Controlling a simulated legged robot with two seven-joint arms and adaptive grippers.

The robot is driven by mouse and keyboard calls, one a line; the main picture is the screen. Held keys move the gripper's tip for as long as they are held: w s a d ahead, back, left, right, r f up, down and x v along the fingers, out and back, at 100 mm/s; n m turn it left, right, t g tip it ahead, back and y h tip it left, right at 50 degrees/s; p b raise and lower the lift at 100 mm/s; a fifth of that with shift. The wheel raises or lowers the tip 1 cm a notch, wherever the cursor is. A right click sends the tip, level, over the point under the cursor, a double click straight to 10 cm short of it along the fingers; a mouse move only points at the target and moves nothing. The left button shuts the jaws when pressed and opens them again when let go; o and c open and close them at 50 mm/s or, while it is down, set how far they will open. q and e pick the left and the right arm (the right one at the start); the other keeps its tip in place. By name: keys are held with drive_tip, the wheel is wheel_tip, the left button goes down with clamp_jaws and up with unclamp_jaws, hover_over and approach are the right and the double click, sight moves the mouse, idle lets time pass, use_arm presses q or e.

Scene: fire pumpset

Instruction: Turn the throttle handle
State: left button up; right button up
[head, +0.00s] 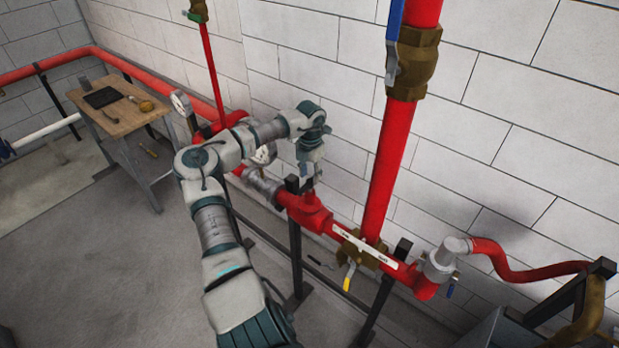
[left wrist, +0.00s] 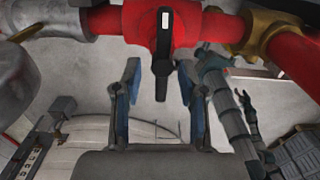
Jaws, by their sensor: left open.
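The throttle handle (left wrist: 161,78) is a short black lever with a white label at its top. It sits on a red valve body (left wrist: 178,32) at the top middle of the left wrist view and points down in that picture. My left gripper (left wrist: 160,66) is open, its two blue-grey fingers on either side of the handle with gaps to both. In the head view my left gripper (head: 306,172) hangs above the red valve body (head: 305,214), and the handle is hidden or too small to tell there.
A red riser pipe (head: 388,165) with a brass, blue-levered valve (head: 415,62) stands to the right. A yellow-handled valve (head: 349,277) is low on the pipe. A wooden table (head: 118,122) stands at left; floor between is clear.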

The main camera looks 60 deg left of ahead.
sight(310, 180)
use_arm(q)
wheel_tip(310, 180, up, 10)
idle(0.3)
drive_tip(key=shift+a+f, duration=0.1)
idle(0.4)
